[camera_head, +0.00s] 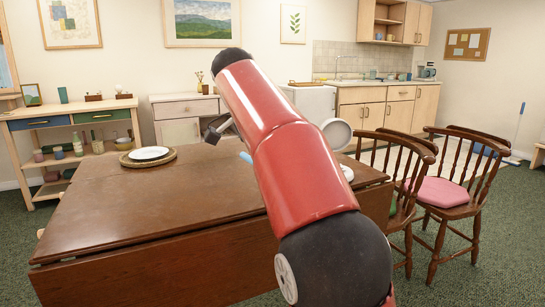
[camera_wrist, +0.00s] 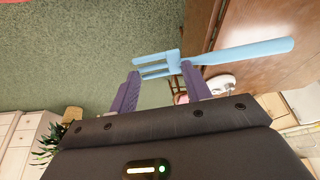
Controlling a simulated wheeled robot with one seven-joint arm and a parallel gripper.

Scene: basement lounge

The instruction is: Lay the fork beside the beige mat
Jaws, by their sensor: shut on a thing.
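A light blue fork (camera_wrist: 240,53) is held between the purple fingers of my gripper (camera_wrist: 160,73) in the wrist view. Its tines point left and its handle reaches right, over the brown table. In the head view my red arm hides most of the gripper; a small light blue bit of the fork (camera_head: 246,157) shows at the arm's left edge. A round tan-beige mat (camera_head: 128,163) lies at the table's far left, with a white plate (camera_head: 148,153) on it. The fork is to the right of this mat, apart from it.
The brown table (camera_head: 150,210) has a wide bare top in front of the mat. A white object (camera_head: 346,172) sits at its right side, partly hidden by my arm. Wooden chairs (camera_head: 445,190) stand on the right, one with a pink cushion. A shelf unit (camera_head: 75,120) stands behind left.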

